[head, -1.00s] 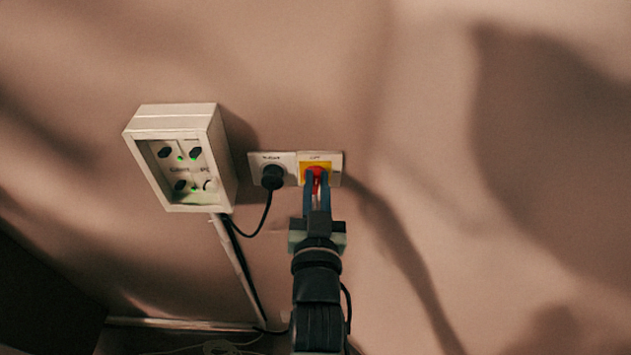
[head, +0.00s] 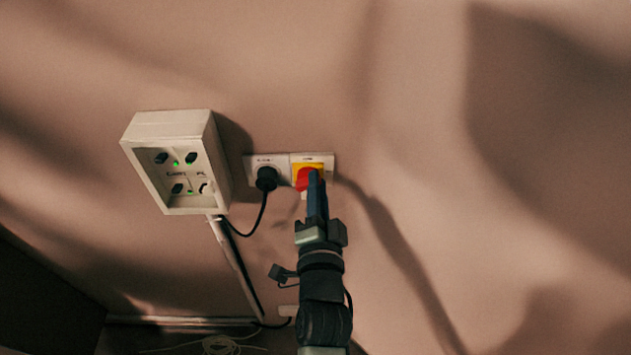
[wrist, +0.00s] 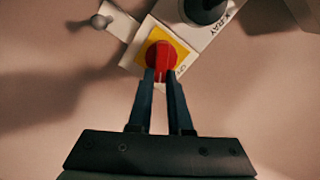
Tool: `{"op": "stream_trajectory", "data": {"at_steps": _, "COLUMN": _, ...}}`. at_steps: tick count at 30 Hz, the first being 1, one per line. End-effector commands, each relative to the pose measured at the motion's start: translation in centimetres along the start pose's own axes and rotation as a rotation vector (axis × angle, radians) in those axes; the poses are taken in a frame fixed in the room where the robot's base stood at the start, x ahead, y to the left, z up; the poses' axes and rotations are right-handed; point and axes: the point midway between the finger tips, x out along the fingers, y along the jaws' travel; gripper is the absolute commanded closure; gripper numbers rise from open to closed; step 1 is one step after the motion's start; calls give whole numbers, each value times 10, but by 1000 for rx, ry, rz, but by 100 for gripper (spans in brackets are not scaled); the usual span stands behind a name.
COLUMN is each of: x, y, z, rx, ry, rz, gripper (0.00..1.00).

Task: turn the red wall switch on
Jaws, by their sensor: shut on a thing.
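The red wall switch (head: 304,178) is a rotary knob on a yellow square in a white wall plate (head: 326,159). In the wrist view the red knob (wrist: 160,57) sits on its tilted-looking yellow square (wrist: 183,53). My gripper (head: 315,178) reaches up to it from below, its fingers seen nearly edge-on in the head view. In the wrist view my gripper (wrist: 160,78) has one finger on each side of the knob's lower part and is shut on it. Small dark lettering beside the knob is hard to read.
A black round plug (head: 267,178) with a cable sits on the adjoining plate to the left. Farther left, a white box (head: 168,127) with several dark knobs and green lights juts from the wall. The wall right of the switch is clear. A small grey lever (wrist: 101,22) shows in the wrist view.

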Motion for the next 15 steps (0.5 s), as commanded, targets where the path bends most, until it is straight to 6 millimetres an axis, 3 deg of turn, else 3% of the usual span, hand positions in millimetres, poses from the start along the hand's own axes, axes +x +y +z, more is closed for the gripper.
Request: {"op": "stream_trajectory", "data": {"at_steps": 15, "x": 0, "y": 7, "z": 1, "rx": 414, "ry": 0, "rz": 0, "gripper": 100}}
